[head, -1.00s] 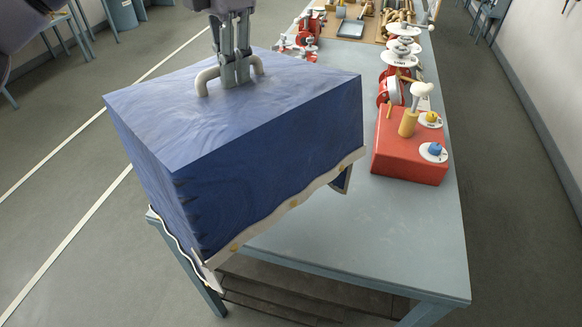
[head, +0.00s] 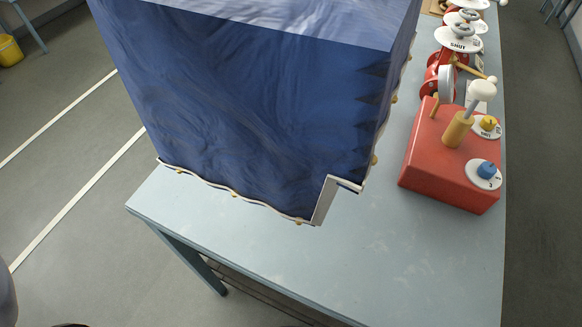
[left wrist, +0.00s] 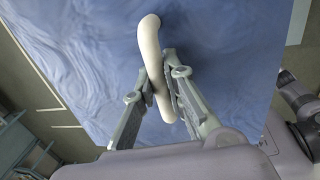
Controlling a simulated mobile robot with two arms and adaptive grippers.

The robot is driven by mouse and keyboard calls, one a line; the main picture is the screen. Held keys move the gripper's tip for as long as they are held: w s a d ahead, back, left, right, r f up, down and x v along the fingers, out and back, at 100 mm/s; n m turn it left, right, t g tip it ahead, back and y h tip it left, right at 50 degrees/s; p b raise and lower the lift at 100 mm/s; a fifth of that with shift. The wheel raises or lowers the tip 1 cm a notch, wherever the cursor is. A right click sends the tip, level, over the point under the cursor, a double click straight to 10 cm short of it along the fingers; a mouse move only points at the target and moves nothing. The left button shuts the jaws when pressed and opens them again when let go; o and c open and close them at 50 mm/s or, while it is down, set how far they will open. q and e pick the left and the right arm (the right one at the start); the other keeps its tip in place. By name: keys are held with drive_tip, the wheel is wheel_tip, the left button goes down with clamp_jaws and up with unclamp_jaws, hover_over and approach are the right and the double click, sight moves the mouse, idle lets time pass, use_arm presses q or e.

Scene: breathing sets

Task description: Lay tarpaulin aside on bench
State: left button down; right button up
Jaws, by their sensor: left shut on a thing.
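The tarpaulin (head: 240,100) is a blue, box-shaped cover with a pale hem and small yellow eyelets. It fills the upper middle of the head view, over the grey-blue bench (head: 240,250), left of the red box. I cannot tell whether its hem touches the bench top. In the left wrist view the tarpaulin (left wrist: 90,60) has a pale curved handle (left wrist: 150,40) on top. My left gripper (left wrist: 160,85) is shut on this handle. The left gripper is out of the head view. My right gripper is not in view.
A red box (head: 450,160) with a wooden-stemmed lever and yellow and blue knobs stands on the bench to the right. Red and white valve parts (head: 460,38) stand behind it. The bench's front part is bare. A yellow bucket (head: 10,50) is on the floor at far left.

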use_arm(q)
drive_tip(key=shift+s, duration=0.15)
wheel_tip(320, 180, down, 20)
drive_tip(key=b, duration=0.2)
drive_tip(key=c, duration=2.1)
unclamp_jaws()
drive_tip(key=shift+b, duration=0.35)
drive_tip(key=o, duration=0.5)
drive_tip(key=shift+a, duration=0.1)
drive_tip(key=shift+c, duration=0.2)
